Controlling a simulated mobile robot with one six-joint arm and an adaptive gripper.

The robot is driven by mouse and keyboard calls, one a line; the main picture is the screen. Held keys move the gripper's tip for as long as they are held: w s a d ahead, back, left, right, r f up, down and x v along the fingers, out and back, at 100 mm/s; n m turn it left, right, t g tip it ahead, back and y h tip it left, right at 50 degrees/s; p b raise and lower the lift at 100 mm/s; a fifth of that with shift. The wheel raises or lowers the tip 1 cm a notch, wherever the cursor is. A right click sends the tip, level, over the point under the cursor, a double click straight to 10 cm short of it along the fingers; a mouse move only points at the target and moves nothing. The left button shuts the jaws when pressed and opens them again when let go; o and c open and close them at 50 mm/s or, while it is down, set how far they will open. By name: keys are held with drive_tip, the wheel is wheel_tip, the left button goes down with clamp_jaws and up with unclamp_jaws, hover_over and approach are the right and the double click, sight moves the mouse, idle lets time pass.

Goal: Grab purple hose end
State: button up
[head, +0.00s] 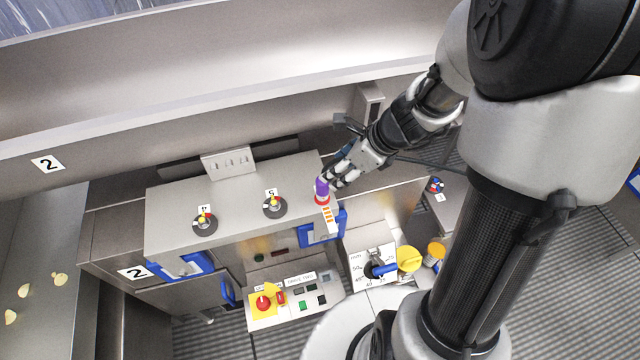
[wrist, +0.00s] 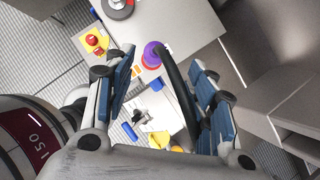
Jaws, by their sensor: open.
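The purple hose end (head: 321,187) stands at the right end of the grey cabinet top, with a red ring at its base. In the wrist view the purple hose end (wrist: 153,52) shows beyond the fingertips, between the two fingers, with a black hose running from it toward the right finger. My gripper (head: 340,174) is just to the right of the purple end in the head view. In the wrist view my gripper (wrist: 165,75) is open, with blue-padded fingers wide apart and nothing held between them. Whether a finger touches the hose cannot be told.
The grey cabinet top (head: 235,205) carries two knobs, labelled 4 (head: 205,222) and 5 (head: 274,206). Below it are a control panel with a red button (head: 264,303) and a dial with a blue handle (head: 381,270). A yellow knob (head: 409,259) sits beside the dial.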

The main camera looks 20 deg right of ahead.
sight(322, 188)
drive_tip(key=b+x, duration=0.1)
drive_tip(key=x, duration=0.3)
drive_tip(key=b+x, duration=0.1)
drive_tip(key=x, duration=0.2)
drive_tip(key=shift+s+a+f+b, duration=0.1)
drive_tip(key=shift+s+a+b, duration=0.15)
drive_tip(key=shift+a+b, duration=0.1)
drive_tip(key=shift+w+a+f, duration=0.15)
drive_tip(key=shift+w+f, duration=0.1)
drive_tip(key=shift+f, duration=0.15)
drive_tip(key=shift+r, duration=0.1)
drive_tip(key=shift+c, duration=0.5)
clamp_jaws()
